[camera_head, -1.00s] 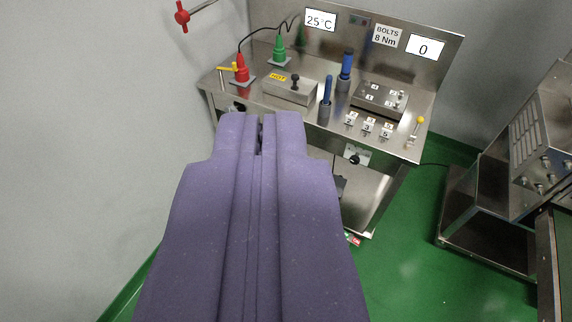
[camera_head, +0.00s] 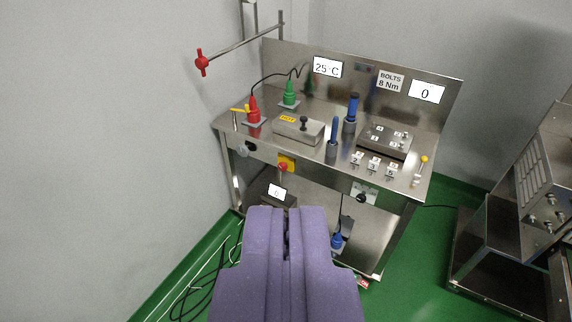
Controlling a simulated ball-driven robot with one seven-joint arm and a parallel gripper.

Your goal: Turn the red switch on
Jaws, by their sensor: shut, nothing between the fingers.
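A red knob (camera_head: 283,167) sits on a yellow plate (camera_head: 291,160) on the front face of the steel bench; its setting is too small to tell. A small red and white piece (camera_head: 362,282) shows low down by the bench's right foot; I cannot tell what it is. My purple gripper (camera_head: 287,212) is shut and empty, pointing at the bench from in front. In the picture its tips lie below the red knob, and it touches nothing that I can see.
The bench top (camera_head: 262,140) carries a red plug (camera_head: 253,112), a green plug (camera_head: 289,94), blue-handled tools (camera_head: 352,107) and a bolt block (camera_head: 385,141). A red-handled valve (camera_head: 202,63) juts out at upper left. Steel machinery (camera_head: 525,215) stands right. Green floor lies between.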

